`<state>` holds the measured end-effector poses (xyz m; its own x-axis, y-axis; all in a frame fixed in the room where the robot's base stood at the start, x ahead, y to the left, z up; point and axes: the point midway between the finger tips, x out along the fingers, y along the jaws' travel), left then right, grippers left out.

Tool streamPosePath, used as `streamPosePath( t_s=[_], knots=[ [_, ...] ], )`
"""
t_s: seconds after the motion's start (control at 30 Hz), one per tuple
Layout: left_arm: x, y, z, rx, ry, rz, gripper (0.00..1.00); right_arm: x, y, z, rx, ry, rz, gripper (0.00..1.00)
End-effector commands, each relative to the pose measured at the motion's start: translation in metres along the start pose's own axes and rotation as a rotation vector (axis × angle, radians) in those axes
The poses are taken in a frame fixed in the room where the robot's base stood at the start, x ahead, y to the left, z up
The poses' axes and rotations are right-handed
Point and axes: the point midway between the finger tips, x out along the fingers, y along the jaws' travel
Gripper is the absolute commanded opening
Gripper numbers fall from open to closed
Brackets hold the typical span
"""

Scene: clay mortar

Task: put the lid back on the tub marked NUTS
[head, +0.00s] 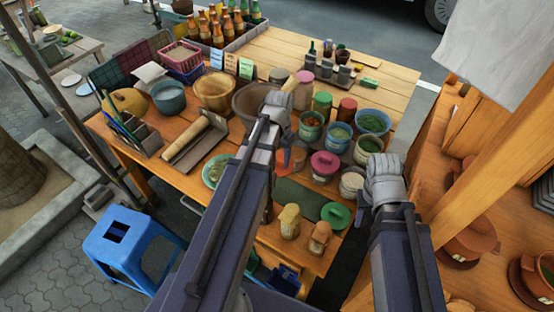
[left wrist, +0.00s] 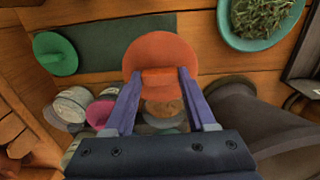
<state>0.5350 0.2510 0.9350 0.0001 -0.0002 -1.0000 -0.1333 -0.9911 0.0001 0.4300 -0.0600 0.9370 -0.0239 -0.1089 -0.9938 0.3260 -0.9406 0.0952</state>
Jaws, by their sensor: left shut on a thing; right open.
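My left gripper (left wrist: 158,80) is shut on the knob of an orange-red lid (left wrist: 163,52), held above the table beside a dark green mat. The lid also shows partly behind my arm in the head view (head: 293,158). An open tub with brown contents (left wrist: 164,108) shows between the fingers in the left wrist view. No tub marking is readable, so I cannot tell which is NUTS. Several open tubs stand at the right of the table, one with reddish contents (head: 311,122). My right gripper (head: 384,168) is open and empty by the table's right edge, its fingers mostly hidden.
A pink-lidded tub (head: 325,164) and a pale tub (head: 352,182) stand close by. A green lid (head: 336,214) lies by the mat (head: 297,197), near two small figures (head: 289,222).

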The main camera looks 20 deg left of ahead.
Motion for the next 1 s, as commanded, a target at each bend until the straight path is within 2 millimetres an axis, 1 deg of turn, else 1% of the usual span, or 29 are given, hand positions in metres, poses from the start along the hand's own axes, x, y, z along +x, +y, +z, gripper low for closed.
streamPosePath(
  t_s=[0.03, 0.1, 0.2, 0.3, 0.4, 0.5, 0.73, 0.87, 1.0],
  knots=[
    [-0.011, -0.002, -0.020, -0.001, 0.000, 0.000, 0.04, -0.011, 0.001, 0.001, 0.000, 0.000, 0.000, 0.50],
    [-0.021, -0.003, -0.042, -0.007, 0.000, 0.000, 0.04, -0.021, 0.002, 0.001, 0.000, 0.000, 0.000, 0.50],
    [-0.033, -0.003, -0.071, -0.017, 0.000, 0.000, 0.04, -0.033, 0.003, 0.002, 0.000, 0.000, 0.000, 0.50],
    [-0.041, -0.001, -0.093, -0.025, 0.000, 0.000, 0.04, -0.041, 0.004, 0.002, 0.000, 0.000, 0.000, 0.50],
    [-0.046, 0.000, -0.107, -0.031, 0.000, 0.000, 0.04, -0.046, 0.004, 0.003, 0.000, 0.000, 0.000, 0.50],
    [-0.047, 0.001, -0.113, -0.035, 0.000, 0.000, 0.04, -0.047, 0.004, 0.003, 0.000, 0.000, 0.000, 0.50],
    [-0.045, 0.001, -0.112, -0.036, 0.000, 0.000, 0.04, -0.045, 0.004, 0.003, 0.000, 0.000, 0.000, 0.50],
    [-0.040, 0.001, -0.112, -0.036, 0.000, 0.000, 0.04, -0.040, 0.004, 0.002, 0.000, 0.000, 0.000, 0.50],
    [-0.032, 0.001, -0.112, -0.036, 0.000, 0.000, 0.04, -0.032, 0.003, 0.002, 0.000, 0.000, 0.000, 0.50]
  ],
)
